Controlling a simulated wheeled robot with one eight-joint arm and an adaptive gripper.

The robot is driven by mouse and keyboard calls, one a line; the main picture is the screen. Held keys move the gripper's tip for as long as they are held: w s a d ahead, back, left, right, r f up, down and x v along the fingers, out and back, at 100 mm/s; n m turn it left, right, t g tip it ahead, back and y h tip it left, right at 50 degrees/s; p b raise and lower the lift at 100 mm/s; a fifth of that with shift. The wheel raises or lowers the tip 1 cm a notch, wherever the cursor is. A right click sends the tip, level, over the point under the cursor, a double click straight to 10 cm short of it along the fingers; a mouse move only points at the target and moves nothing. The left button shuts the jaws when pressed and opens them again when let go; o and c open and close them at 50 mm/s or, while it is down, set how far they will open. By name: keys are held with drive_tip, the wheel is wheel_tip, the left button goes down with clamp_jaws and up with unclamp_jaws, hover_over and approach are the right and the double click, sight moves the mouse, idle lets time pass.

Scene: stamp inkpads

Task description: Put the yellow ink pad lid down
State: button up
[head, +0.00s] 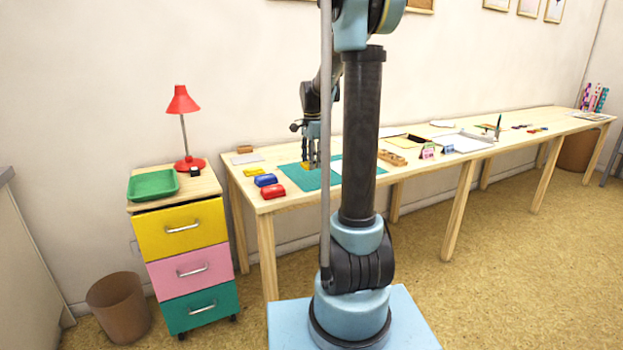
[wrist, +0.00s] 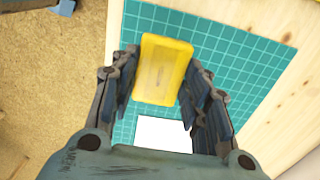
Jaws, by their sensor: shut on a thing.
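The yellow ink pad lid (wrist: 163,70) lies between the fingers of my gripper (wrist: 160,88) in the wrist view. It is a yellow rounded block over the green cutting mat (wrist: 230,50). In the head view my gripper (head: 311,160) points down over the mat (head: 290,178), with a bit of the yellow lid (head: 306,166) showing at its tips. I cannot tell whether the lid touches the mat. Another flat yellow piece (head: 254,172), perhaps the pad's base, lies on the table left of the mat.
A blue ink pad (head: 266,180) and a red ink pad (head: 273,191) lie along the mat's left side. A white paper (wrist: 165,133) lies on the mat near my gripper. A wooden holder (head: 392,157) stands farther right on the long table (head: 300,199).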

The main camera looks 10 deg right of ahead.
sight(312, 182)
drive_tip(key=shift+f, duration=3.2)
drive_tip(key=o, duration=0.8)
